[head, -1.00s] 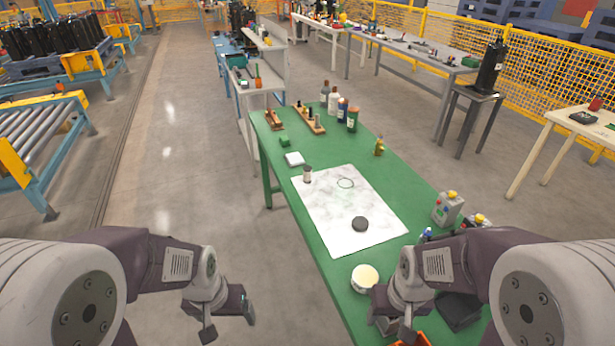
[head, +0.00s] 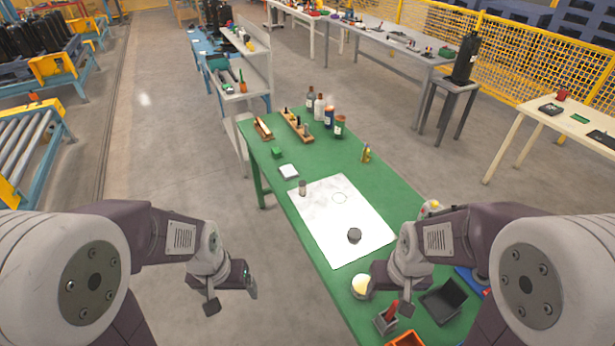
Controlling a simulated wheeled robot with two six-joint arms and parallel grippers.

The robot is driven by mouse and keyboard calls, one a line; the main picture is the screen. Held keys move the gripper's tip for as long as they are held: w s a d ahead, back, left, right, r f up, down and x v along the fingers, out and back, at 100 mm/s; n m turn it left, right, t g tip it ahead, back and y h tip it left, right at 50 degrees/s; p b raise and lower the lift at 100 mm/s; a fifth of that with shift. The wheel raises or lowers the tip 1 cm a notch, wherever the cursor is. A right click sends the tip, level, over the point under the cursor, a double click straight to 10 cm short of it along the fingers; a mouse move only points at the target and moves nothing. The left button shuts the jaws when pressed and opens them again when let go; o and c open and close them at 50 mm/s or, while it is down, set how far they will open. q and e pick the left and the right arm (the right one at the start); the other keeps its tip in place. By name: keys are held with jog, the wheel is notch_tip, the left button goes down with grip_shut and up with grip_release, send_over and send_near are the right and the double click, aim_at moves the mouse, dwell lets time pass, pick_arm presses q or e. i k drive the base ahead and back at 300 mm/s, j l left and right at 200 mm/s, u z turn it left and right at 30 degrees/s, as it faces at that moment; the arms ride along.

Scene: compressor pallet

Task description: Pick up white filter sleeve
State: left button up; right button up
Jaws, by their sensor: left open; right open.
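A small upright pale cylinder (head: 302,188), which looks like the white filter sleeve, stands on the far-left edge of the white marbled mat (head: 325,245) on the green table. Its details are too small to make out. My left gripper (head: 232,292) is open and empty over the floor, left of the table and well apart from the cylinder. My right gripper (head: 388,296) is open over the near part of the table, beside a white round tub (head: 361,286), also far from the cylinder.
A dark round puck (head: 354,236) lies on the mat. A white square block (head: 288,171) and green block (head: 277,152) lie beyond it. Wooden racks (head: 297,125) and several bottles (head: 320,106) stand at the far end. A dark tray (head: 443,300) lies near my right arm.

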aim_at(302, 183)
jog(key=i+j+z, duration=0.4)
jog(key=j, duration=0.25)
jog(key=i+j+z, duration=0.2)
jog(key=j+z, duration=0.25)
jog(key=j, duration=0.3)
jog(key=i+j+z, duration=0.1)
jog(key=j+z, duration=0.3)
jog(key=j, duration=0.4)
jog(key=j+z, duration=0.45)
jog(key=j, duration=0.4)
jog(key=k+j+z, duration=0.1)
jog(key=j+z, duration=0.3)
jog(key=j, duration=0.4)
